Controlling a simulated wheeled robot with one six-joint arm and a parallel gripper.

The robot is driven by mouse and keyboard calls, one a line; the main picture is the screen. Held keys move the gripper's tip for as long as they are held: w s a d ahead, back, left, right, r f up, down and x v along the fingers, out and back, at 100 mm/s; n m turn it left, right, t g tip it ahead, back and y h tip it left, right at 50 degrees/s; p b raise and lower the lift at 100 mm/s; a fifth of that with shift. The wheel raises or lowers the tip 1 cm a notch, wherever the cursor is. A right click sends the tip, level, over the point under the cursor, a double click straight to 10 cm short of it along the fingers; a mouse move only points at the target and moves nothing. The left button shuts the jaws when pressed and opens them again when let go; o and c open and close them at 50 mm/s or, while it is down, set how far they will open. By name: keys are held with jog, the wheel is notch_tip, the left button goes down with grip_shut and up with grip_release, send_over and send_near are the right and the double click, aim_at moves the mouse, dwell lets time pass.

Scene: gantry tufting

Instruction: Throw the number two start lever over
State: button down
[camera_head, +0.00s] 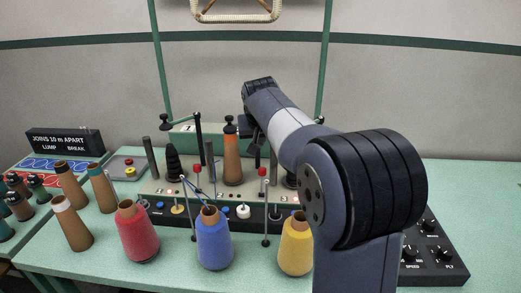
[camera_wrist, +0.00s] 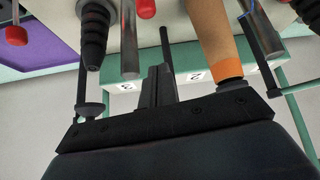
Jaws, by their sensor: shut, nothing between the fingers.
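Two start levers with red ball knobs stand along the front of the machine in the head view, a left one (camera_head: 185,169) and a right one (camera_head: 262,171). I cannot tell which is number two. In the wrist view one red knob (camera_wrist: 145,8) is at the top edge and another (camera_wrist: 16,35) at the far left. A green panel there bears a "2" label (camera_wrist: 194,77) and a "3" label. My gripper (camera_wrist: 157,82) is shut and empty, below and apart from the red knobs in that picture.
An orange-brown cone (camera_head: 232,160) and a black stacked cone (camera_head: 173,165) stand on the machine (camera_head: 150,187). Red (camera_head: 137,232), blue (camera_head: 214,240) and yellow (camera_head: 295,245) yarn cones stand in front. A black control box (camera_head: 440,250) lies right. Steel posts rise near my gripper.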

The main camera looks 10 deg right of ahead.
aim_at(262, 180)
jog(key=shift+w+d+f+p, duration=0.1)
jog(key=shift+w+f+p, duration=0.1)
jog(key=shift+f, duration=1.2)
jog(key=shift+w+d+f+p, duration=0.1)
jog(key=shift+w+f, duration=0.05)
jog(key=shift+f, duration=1.25)
jog(key=shift+w+d+f+p, duration=0.1)
jog(key=shift+w+f+p, duration=0.1)
jog(key=shift+f, duration=1.2)
jog(key=shift+f+b, duration=0.15)
jog(key=shift+b, duration=0.5)
